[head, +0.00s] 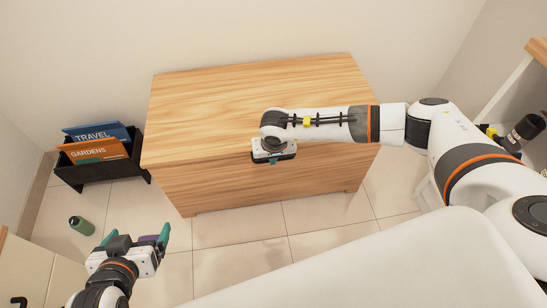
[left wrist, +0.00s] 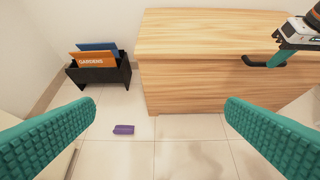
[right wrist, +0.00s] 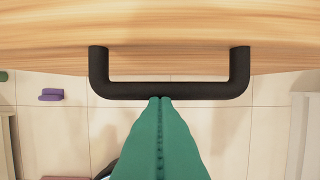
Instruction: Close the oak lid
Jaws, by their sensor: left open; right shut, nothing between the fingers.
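The oak lid (head: 235,95) is the flat top of an oak chest (head: 235,185) against the wall. It lies level over the chest, and I see no clear gap under its front edge in the left wrist view (left wrist: 200,35). A black bar handle (right wrist: 170,91) shows on the lid's front in the right wrist view; in the head view my arm hides it. My right gripper (head: 274,160) is shut and empty at the lid's front edge, its fingertips (right wrist: 160,98) at the middle of the handle bar. My left gripper (head: 137,236) is open and empty, low in front of the chest's left side.
A black rack (head: 100,170) with blue and orange folders stands left of the chest. A green can (head: 82,225) and a purple block (left wrist: 124,129) are on the tiled floor. A white surface (head: 390,265) fills the lower right. Floor directly before the chest looks clear.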

